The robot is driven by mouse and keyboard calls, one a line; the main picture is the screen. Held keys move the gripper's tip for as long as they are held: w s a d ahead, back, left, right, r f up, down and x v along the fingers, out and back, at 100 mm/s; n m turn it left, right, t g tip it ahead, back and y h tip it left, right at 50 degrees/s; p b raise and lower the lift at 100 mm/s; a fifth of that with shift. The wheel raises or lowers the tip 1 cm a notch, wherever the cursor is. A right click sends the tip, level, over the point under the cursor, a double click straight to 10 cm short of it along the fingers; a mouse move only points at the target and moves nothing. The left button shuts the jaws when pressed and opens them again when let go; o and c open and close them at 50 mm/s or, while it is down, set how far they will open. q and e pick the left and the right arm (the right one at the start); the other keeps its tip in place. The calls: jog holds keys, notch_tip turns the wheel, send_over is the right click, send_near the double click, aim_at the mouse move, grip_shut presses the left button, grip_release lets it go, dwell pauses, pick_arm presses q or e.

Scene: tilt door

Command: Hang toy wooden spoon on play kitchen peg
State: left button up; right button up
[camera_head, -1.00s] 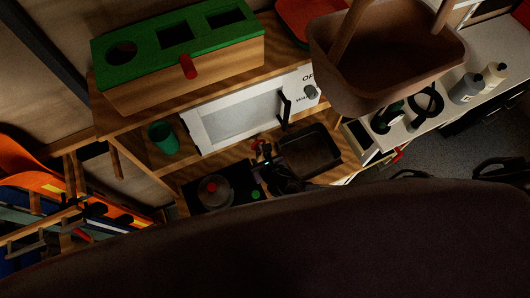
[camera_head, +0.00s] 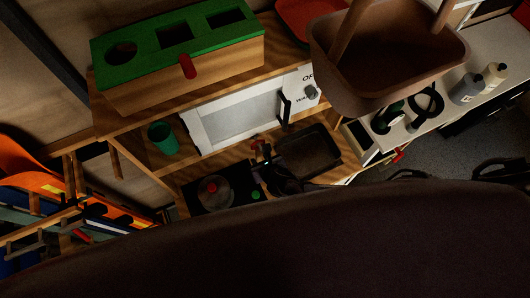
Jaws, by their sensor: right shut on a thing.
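My right gripper (camera_head: 284,180) is a small dark shape over the play kitchen's worktop, between the black hob (camera_head: 222,192) and the dark sink basin (camera_head: 308,152). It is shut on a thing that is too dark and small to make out. I cannot pick out the toy wooden spoon. The play kitchen (camera_head: 140,122) is wooden with a white oven-like panel (camera_head: 235,115); I cannot tell which part is its hanging peg. My left gripper is not in view.
A wooden box with a green holed top (camera_head: 135,32) stands on the upper shelf, and a green cup (camera_head: 163,138) below. A brown basket (camera_head: 390,70) and bottles (camera_head: 467,88) are at right. A large dark shape fills the foreground.

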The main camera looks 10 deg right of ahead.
jog(key=shift+f, duration=0.15)
jog(key=o, duration=1.1)
jog(key=shift+c, duration=0.2)
